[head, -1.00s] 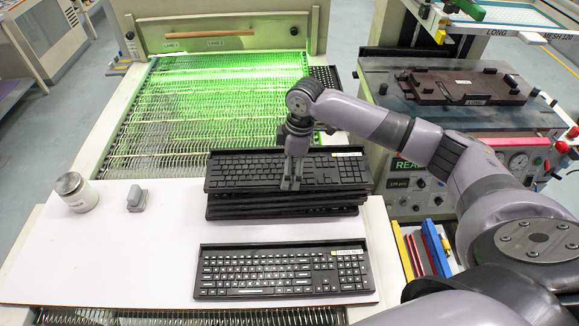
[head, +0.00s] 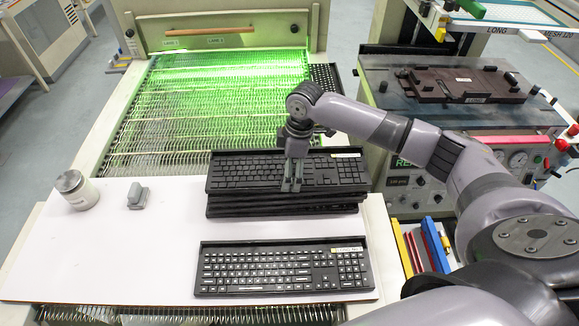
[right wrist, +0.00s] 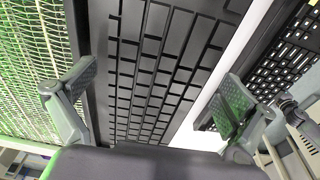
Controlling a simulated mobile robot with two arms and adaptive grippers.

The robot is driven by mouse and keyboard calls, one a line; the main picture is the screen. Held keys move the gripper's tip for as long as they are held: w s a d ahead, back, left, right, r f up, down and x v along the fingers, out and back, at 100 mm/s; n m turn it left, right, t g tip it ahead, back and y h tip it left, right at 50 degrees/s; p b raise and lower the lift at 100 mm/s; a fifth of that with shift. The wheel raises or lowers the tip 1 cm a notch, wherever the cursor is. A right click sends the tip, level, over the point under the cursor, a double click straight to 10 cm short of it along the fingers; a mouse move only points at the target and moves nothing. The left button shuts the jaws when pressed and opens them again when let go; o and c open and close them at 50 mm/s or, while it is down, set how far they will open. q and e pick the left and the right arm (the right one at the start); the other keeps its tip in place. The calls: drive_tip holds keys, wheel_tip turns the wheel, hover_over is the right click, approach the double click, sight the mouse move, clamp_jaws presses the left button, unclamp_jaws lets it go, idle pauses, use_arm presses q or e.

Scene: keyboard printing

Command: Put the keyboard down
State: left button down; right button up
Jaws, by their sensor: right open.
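A black keyboard with blank dark keys (head: 235,172) lies on top of a stack of similar dark keyboards (head: 270,207) at the middle of the white table. My right gripper (head: 291,186) is above the top keyboard, pointing down at its right half. In the right wrist view the gripper (right wrist: 158,92) is open, with one finger beyond each long side of the keyboard (right wrist: 150,85) and a gap visible at each. A second keyboard with white-marked keys (head: 282,271) lies flat on the table in front of the stack. My left gripper is not seen.
Behind the stack is a green-lit wire conveyor (head: 215,105). A press machine (head: 465,95) stands at the right.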

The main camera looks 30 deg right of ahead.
wheel_tip(320, 180, up, 12)
drive_tip(key=d+b, duration=0.1)
drive_tip(key=b, duration=0.1)
drive_tip(key=shift+s+d, duration=0.3)
drive_tip(key=shift+s, duration=0.1)
